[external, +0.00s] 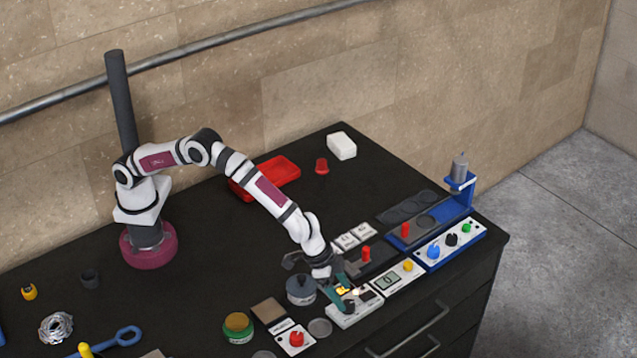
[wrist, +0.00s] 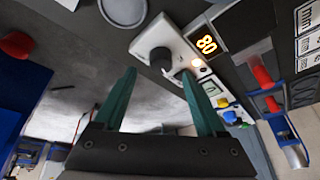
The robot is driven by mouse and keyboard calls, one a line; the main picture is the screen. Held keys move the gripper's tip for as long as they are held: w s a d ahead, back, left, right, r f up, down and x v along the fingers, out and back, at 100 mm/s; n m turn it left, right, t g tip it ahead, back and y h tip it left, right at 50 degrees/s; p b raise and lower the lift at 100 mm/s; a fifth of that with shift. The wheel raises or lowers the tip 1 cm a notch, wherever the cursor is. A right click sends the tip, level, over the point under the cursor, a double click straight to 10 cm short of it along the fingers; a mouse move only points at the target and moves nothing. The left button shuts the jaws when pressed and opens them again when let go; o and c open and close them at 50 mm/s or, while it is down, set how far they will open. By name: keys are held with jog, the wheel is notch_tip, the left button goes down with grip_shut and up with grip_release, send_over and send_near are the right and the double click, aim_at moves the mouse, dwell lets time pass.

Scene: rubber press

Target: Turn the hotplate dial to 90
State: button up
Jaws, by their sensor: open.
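The hotplate control box (wrist: 180,42) is white, with a dark round dial (wrist: 158,60) and a dark display whose orange digits (wrist: 207,45) seem to read 80. A small lamp glows beside the dial. In the external view the box (external: 347,319) is at the table's front edge, partly hidden by my gripper (external: 348,290). My gripper, with teal fingers, also shows in the wrist view (wrist: 158,75). It is open, with the dial just ahead between its fingertips. I cannot tell whether either finger touches the dial.
A white box with a red knob (external: 296,339) stands left of the hotplate box. A white unit with a grey display (external: 388,282) stands to its right, then a blue-edged panel with several knobs (external: 450,244). A grey lidded pot (external: 300,289) is close to my gripper's left.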

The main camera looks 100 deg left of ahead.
aim_at(349, 304)
jog(key=shift+x, duration=1.85)
grip_shut()
